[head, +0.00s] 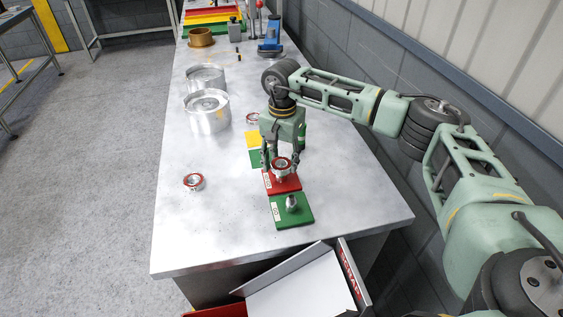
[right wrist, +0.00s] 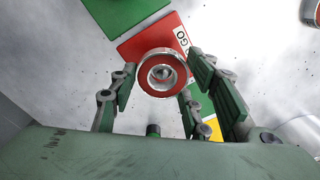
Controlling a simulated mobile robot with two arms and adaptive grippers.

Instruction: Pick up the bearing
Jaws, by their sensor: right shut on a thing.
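A bearing (head: 281,163), a metal ring with a red face, is between the fingertips of my right gripper (head: 282,167), over the red pallet (head: 287,185). In the right wrist view the bearing (right wrist: 160,91) sits between the finger pairs, with the red pallet (right wrist: 135,48) behind it. My right gripper (right wrist: 165,95) is shut on this bearing. I cannot tell whether the bearing is clear of the pallet. A second bearing (head: 193,181) lies on the bare table at left. A third (head: 252,119) lies behind my right gripper. My left gripper is out of view.
A green pallet (head: 292,219) with a small metal part (head: 291,202) lies in front of the red one. Yellow (head: 253,140) and green pallets are behind. Metal cylinders (head: 206,121) stand at left. A white-lined bin (head: 300,293) is off the front edge. The table's front left is clear.

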